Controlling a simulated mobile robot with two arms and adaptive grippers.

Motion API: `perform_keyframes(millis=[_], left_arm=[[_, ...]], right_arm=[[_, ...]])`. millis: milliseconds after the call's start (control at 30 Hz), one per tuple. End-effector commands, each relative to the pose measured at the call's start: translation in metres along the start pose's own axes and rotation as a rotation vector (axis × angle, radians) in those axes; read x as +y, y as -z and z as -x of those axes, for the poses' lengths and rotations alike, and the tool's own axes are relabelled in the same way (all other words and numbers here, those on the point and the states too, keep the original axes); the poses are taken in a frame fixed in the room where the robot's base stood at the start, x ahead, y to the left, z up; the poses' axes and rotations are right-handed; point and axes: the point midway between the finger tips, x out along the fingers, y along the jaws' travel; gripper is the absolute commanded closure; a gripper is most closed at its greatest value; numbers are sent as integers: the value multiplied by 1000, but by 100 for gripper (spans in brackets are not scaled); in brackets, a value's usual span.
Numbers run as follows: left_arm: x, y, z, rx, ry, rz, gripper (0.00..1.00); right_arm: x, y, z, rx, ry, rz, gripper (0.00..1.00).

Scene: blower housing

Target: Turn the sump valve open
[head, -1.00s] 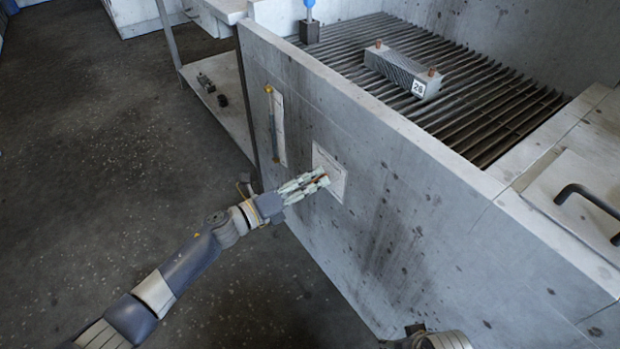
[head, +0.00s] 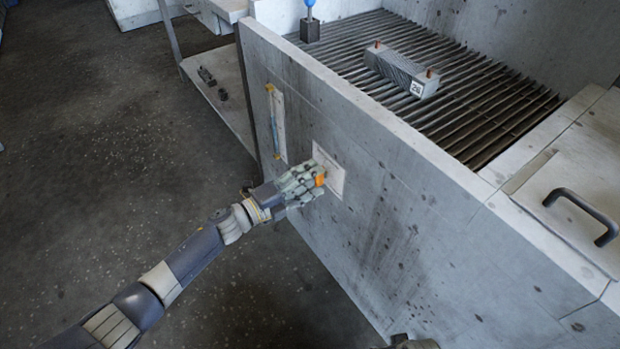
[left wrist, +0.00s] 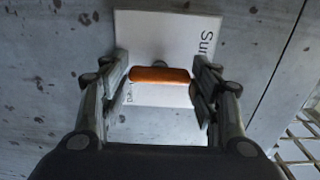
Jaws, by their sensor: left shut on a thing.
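The sump valve's orange handle (left wrist: 160,75) lies between the two fingers of my left gripper (left wrist: 160,88) in the left wrist view, and the fingers are shut on its ends. In that view the handle lies across the picture. Behind it is a white label plate (left wrist: 175,28) with the letters "Su" visible.
A sight gauge (head: 277,125) is on the wall left of the plate. A finned block (head: 400,70) marked 26 lies on the slatted grate (head: 470,100) above. A lid with a black handle (head: 585,210) is at right. Open floor (head: 120,150) lies left.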

Motion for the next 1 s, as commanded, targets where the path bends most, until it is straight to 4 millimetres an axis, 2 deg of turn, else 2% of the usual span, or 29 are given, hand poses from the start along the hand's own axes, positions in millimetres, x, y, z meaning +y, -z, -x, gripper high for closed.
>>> perform_keyframes(millis=[433, 467, 533, 867, 1000], left_arm=[[0, -1, 0, -3, 0, 13, 67], [0, -1, 0, -3, 0, 13, 39], [0, -1, 0, -3, 0, 13, 23], [0, 0, 0, -1, 0, 10, 23], [1, -1, 9, -2, -2, 10, 23]], right_arm=[[0, 0, -1, 0, 0, 0, 45], [0, 0, -1, 0, 0, 0, 45], [0, 0, -1, 0, 0, 0, 45], [0, -1, -1, -2, 1, 0, 45], [0, -2, -1, -3, 1, 0, 45]])
